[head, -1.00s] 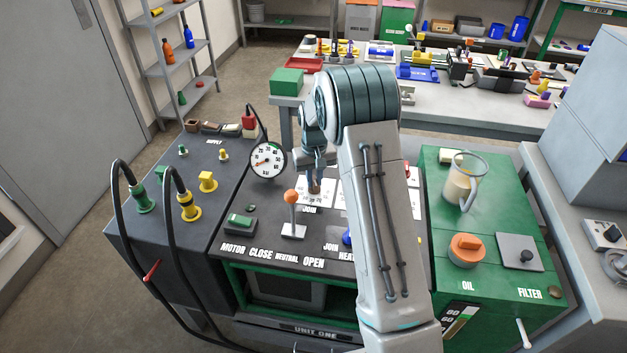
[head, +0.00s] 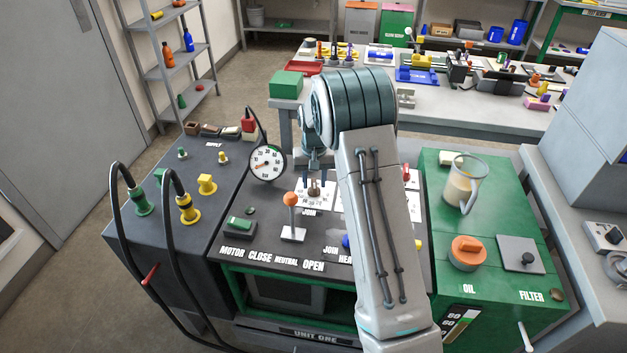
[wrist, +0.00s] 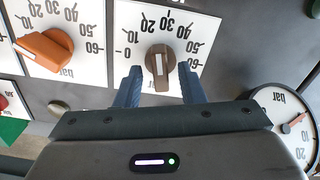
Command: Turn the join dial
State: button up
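The join dial is a brown knob (wrist: 158,68) with a pale pointer stripe, on a white card with a numbered scale. In the wrist view the stripe runs nearly straight up and down. It also shows in the head view (head: 314,188), just above a JOIN label. My gripper (wrist: 161,78) is open over the dial, with one blue finger on each side of the knob. Visible gaps separate the fingers from the knob. In the head view my gripper (head: 314,184) is at the knob, partly hidden by my arm.
An orange dial (wrist: 45,52) sits beside the brown one. A round gauge (wrist: 288,126) stands close to the gripper's right side in the wrist view. An orange-topped lever (head: 291,200) rises in front of the dial, and a green button (head: 240,222) lies left of it.

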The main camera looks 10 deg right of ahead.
aim_at(314, 182)
notch_tip(314, 182, up, 14)
jog(key=shift+b, duration=0.3)
dwell(0.4)
jog(key=shift+f, duration=0.1)
jog(key=s+r+t, duration=0.1)
jog(key=s+r, duration=0.2)
jog(key=s, duration=0.5)
jog(key=s+r, duration=0.4)
jog(key=s, duration=0.3)
jog(key=s+f+t, duration=0.1)
jog(key=s+f, duration=0.1)
jog(key=s, duration=0.7)
jog(key=s+f+n, duration=0.1)
jog(key=s, duration=0.9)
jog(key=shift+f+t, duration=0.4)
jog(key=shift+w+a, duration=0.15)
jog(key=shift+a, duration=0.05)
